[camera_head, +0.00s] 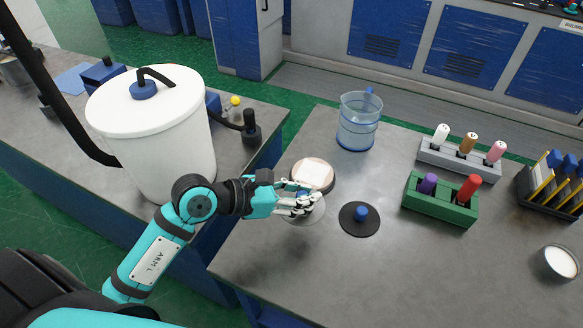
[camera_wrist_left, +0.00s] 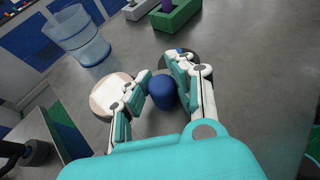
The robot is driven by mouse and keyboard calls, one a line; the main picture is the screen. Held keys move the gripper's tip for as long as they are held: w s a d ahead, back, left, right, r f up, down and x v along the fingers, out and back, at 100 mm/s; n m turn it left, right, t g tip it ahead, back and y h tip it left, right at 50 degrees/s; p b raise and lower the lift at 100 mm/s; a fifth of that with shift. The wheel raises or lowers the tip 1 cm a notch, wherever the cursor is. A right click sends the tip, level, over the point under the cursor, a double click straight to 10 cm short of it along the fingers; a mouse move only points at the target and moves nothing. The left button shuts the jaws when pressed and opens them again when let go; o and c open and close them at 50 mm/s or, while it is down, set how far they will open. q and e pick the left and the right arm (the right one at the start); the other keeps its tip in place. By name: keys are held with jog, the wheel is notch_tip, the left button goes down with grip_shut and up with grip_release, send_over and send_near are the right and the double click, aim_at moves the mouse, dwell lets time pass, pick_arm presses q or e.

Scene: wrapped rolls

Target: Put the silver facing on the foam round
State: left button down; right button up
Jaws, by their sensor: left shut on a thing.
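The silver facing (camera_head: 314,215) is a thin grey disc under my left gripper (camera_head: 300,203) in the head view, partly hidden by the fingers. My left gripper is shut on its blue knob (camera_wrist_left: 162,91), which shows between the two fingers in the left wrist view. Whether the disc touches the table I cannot tell. The foam round (camera_head: 313,173) is a pale disc with a dark rim, just behind the gripper. It also shows in the left wrist view (camera_wrist_left: 107,94), left of the fingers. My right gripper is not in view.
A black disc with a blue knob (camera_head: 361,215) lies right of the gripper. A clear blue jug (camera_head: 357,124) stands behind. Green (camera_head: 440,203) and grey (camera_head: 458,160) holders with coloured pegs, a dark rack and a white bowl (camera_head: 558,262) are farther right. A white drum (camera_head: 160,140) stands left.

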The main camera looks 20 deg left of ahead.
aim_at(320, 208)
pick_arm(q)
jog(key=d, duration=0.2)
jog(key=d+f, duration=0.1)
jog(key=shift+w+d+n+t+y+b, duration=0.3)
jog(key=shift+n+b, duration=0.05)
jog(key=shift+n, duration=0.05)
jog(key=shift+w+d+f, duration=0.2)
jog(key=shift+d, duration=0.3)
jog(key=shift+n, duration=0.3)
jog(key=w+a, duration=0.2)
jog(key=w, duration=0.2)
jog(key=w+a+f+p, duration=0.1)
jog(key=w+a, duration=0.1)
jog(key=w, duration=0.3)
jog(key=w+a+p, duration=0.1)
jog(key=w+a, duration=0.2)
jog(key=w, duration=0.1)
jog(key=shift+w+f, duration=0.2)
jog(key=shift+w, duration=0.15)
jog(key=shift+w+a+f, duration=0.15)
jog(key=shift+w+f, duration=0.05)
jog(key=shift+f, duration=0.1)
notch_tip(320, 208, down, 2)
jog(key=shift+f+p, duration=0.25)
jog(key=shift+p, duration=0.25)
jog(key=shift+f, duration=0.2)
jog(key=shift+f, duration=0.1)
